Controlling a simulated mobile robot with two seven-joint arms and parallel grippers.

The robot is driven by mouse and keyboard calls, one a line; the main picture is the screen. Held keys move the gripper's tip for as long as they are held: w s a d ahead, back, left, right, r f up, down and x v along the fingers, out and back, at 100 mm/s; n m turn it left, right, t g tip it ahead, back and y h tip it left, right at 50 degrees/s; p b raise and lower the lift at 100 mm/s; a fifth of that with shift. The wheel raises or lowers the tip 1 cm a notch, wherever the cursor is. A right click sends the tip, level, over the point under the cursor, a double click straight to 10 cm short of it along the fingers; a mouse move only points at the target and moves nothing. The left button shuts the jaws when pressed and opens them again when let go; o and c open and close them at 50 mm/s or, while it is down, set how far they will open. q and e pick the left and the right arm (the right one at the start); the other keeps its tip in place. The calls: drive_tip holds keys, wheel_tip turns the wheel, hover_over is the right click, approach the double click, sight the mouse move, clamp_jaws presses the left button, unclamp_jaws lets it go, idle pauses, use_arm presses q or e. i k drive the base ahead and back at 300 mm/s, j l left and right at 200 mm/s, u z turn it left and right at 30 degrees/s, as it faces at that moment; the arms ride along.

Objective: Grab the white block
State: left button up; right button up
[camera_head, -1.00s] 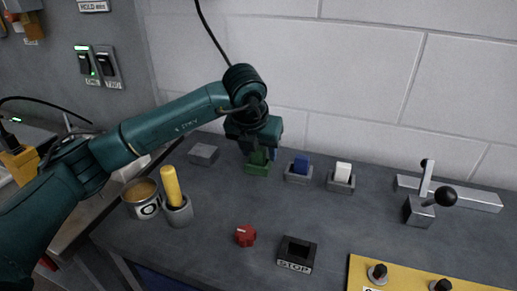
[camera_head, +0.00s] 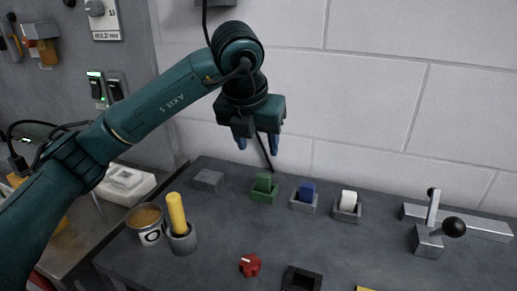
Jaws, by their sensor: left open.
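The white block (camera_head: 348,199) sits in a grey holder (camera_head: 347,213) on the dark bench, at the right end of a row of holders. My left gripper (camera_head: 258,145) is open and empty, pointing down. It hangs above the green block (camera_head: 264,182), up and to the left of the white block, and does not touch it. My right gripper does not show.
A blue block (camera_head: 306,191) in a grey holder stands left of the white one. A lever with a black knob (camera_head: 453,226) is at the right. A yellow cylinder (camera_head: 177,213), a can (camera_head: 147,223) and a red knob (camera_head: 250,265) are nearer. The wall (camera_head: 330,100) is close behind.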

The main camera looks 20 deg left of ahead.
sight(348, 199)
drive_tip(key=k, duration=1.5)
